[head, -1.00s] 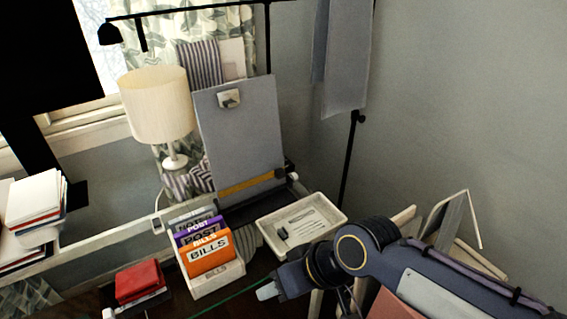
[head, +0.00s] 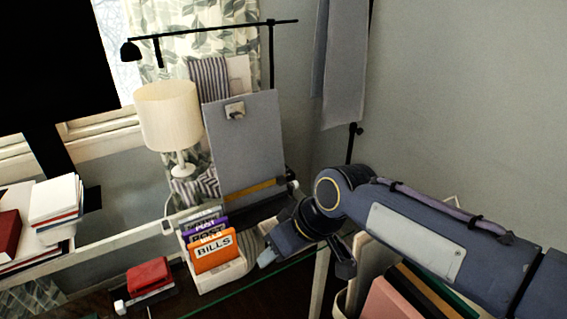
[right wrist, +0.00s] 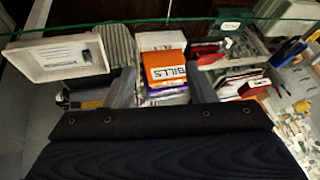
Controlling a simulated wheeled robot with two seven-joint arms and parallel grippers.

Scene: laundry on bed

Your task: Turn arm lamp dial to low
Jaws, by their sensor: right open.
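The black arm lamp (head: 271,55) stands at the back in the head view, its long thin arm reaching left to a small shade (head: 130,50). The clipboard hides its lower post and base, and I cannot make out a dial. My right gripper (head: 266,255) is low in the head view, just right of the letter sorter and well below the lamp shade. In the right wrist view its two fingers (right wrist: 163,88) are apart with nothing held between them; the orange BILLS folder (right wrist: 165,68) lies beyond the gap. My left gripper is not in view.
A grey clipboard (head: 245,145) leans upright beside a white table lamp (head: 168,115). The letter sorter (head: 222,275) holds several folders. A white tray (right wrist: 62,58) shows in the wrist view. Red books (head: 149,275) lie at lower left. A glass edge (head: 230,294) crosses the front.

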